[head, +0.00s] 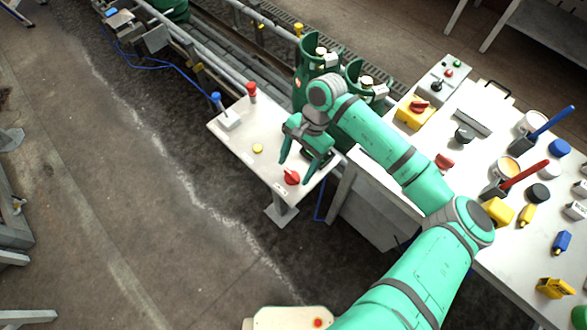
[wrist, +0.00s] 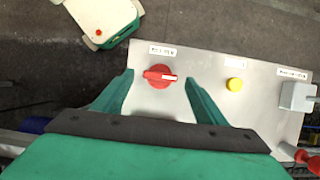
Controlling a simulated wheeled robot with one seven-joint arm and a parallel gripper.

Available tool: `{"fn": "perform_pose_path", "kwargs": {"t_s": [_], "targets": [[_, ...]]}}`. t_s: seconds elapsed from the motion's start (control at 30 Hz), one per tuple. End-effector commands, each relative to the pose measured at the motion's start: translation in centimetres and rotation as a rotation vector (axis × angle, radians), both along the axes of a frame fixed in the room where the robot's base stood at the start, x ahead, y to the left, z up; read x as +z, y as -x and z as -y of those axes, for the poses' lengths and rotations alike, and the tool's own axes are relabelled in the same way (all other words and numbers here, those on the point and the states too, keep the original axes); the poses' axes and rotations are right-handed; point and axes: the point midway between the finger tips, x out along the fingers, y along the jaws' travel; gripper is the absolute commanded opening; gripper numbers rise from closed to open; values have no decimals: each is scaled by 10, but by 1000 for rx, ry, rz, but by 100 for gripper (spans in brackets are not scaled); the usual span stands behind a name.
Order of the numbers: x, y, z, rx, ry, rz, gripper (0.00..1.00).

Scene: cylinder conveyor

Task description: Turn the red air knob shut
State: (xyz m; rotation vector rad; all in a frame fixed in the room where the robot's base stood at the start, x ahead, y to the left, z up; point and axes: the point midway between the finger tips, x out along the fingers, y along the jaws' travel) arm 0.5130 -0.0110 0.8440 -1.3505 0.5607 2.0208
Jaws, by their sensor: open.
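The red air knob (head: 291,177) sits near the front right edge of the small white panel table (head: 235,148). In the wrist view the red knob (wrist: 158,76) is round with a raised grip bar, and its white pointer mark points to the right. A small white label lies beside it, too small to read surely. My gripper (head: 295,171) is open above the knob, pointing down. In the wrist view the two fingers of my gripper (wrist: 160,80) stand on either side of the knob, apart from it. I cannot tell the height left between fingertips and panel.
The panel also bears a yellow button (head: 257,148), a blue-topped lever (head: 217,102) and a red-topped lever (head: 251,91). Green gas cylinders (head: 307,60) stand behind it on the conveyor. A cluttered white workbench (head: 400,165) is at right.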

Motion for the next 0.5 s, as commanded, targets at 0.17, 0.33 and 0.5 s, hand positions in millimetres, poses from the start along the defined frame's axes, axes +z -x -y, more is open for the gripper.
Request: {"fn": "perform_pose_path", "kwargs": {"t_s": [0.17,0.33,0.5], "targets": [[-15,4,-5,0,-1,0,66],[-19,6,-6,0,-1,0,66],[-19,6,-6,0,-1,0,66]]}}
